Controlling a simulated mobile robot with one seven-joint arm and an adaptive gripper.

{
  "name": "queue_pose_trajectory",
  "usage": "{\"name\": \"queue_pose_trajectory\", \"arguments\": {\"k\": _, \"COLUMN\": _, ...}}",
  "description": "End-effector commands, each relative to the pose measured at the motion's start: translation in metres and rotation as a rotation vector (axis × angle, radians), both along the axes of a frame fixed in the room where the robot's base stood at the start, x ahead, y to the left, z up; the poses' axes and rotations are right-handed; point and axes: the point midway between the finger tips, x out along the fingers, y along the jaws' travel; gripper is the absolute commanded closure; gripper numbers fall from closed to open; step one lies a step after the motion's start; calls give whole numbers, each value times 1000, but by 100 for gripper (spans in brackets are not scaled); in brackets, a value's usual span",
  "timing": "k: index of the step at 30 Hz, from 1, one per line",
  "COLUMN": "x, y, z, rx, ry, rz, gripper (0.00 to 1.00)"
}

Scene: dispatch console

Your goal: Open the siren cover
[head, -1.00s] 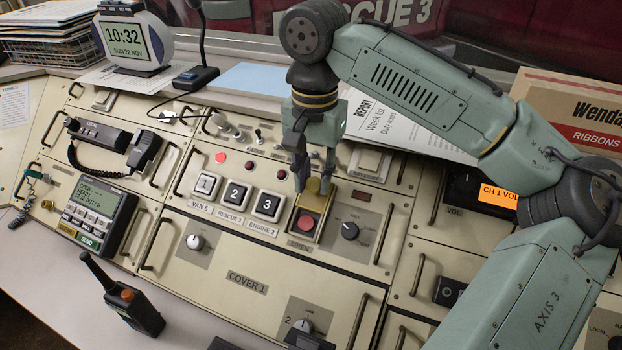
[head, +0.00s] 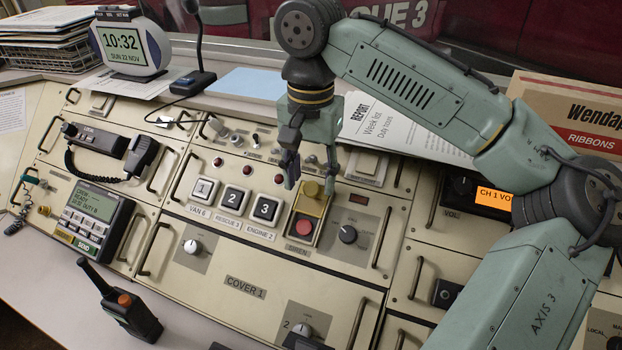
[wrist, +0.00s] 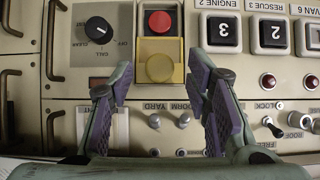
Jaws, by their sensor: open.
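The siren unit is a framed well with a red button (head: 304,227) at its near end and a yellow cover (head: 311,205) with a round yellow knob at its far end. The red button shows uncovered, with the cover behind it. In the wrist view the red button (wrist: 160,22) lies above the yellow cover and its knob (wrist: 160,68). My gripper (head: 310,187) is open and empty, its fingertips above the far end of the unit. In the wrist view its purple finger pads (wrist: 161,68) stand apart, one on each side of the knob.
Numbered buttons (head: 234,199) stand left of the siren unit, and a black rotary knob (head: 348,234) stands close on its right. Small toggles and knobs (wrist: 183,120) lie under my gripper. Handles (head: 385,235) project from the panel. The space above the panel's front is clear.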

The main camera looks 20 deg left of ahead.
Motion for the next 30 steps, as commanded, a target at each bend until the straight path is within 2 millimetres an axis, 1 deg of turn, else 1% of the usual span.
{"name": "queue_pose_trajectory", "arguments": {"k": 9, "x": 1, "y": 0, "z": 68, "rx": -1, "ry": -4, "rz": -4, "gripper": 56}}
{"name": "queue_pose_trajectory", "arguments": {"k": 12, "x": 0, "y": 0, "z": 85, "rx": -1, "ry": -4, "rz": -4, "gripper": 56}}
{"name": "queue_pose_trajectory", "arguments": {"k": 15, "x": 0, "y": 0, "z": 97, "rx": -1, "ry": -2, "rz": -3, "gripper": 56}}
{"name": "queue_pose_trajectory", "arguments": {"k": 18, "x": 0, "y": 0, "z": 104, "rx": -1, "ry": -1, "rz": -2, "gripper": 56}}
{"name": "queue_pose_trajectory", "arguments": {"k": 21, "x": 0, "y": 0, "z": 106, "rx": 0, "ry": 0, "rz": -2, "gripper": 56}}
{"name": "queue_pose_trajectory", "arguments": {"k": 30, "x": 0, "y": 0, "z": 106, "rx": 0, "ry": 0, "rz": -1, "gripper": 56}}
